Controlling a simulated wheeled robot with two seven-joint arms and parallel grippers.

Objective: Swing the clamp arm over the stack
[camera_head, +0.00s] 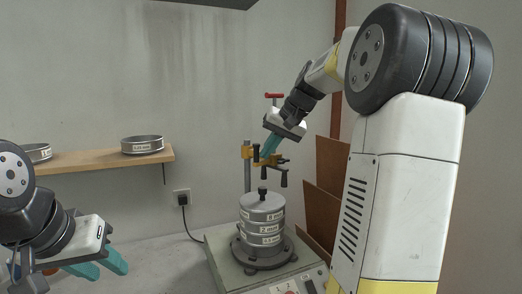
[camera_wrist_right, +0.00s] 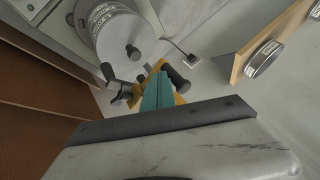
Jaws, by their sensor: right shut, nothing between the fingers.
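The stack of round metal sieves (camera_head: 262,222) stands upright on the shaker base, with a knob on its lid. It also shows at the top of the right wrist view (camera_wrist_right: 112,32). The yellow clamp arm (camera_head: 276,161) sits on an upright post (camera_head: 247,178), higher than the stack. I cannot tell whether it lies directly over the lid. My right gripper (camera_head: 267,151) is shut and empty. Its teal fingers are close against the yellow clamp arm in the right wrist view (camera_wrist_right: 180,98); contact is unclear. My left gripper (camera_head: 101,267) is open and empty at lower left.
The shaker base (camera_head: 228,270) carries the stack. A wooden shelf (camera_head: 95,160) with sieves hangs at left. Brown boards (camera_head: 325,200) lean at right. The bench between my left gripper and the base is clear.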

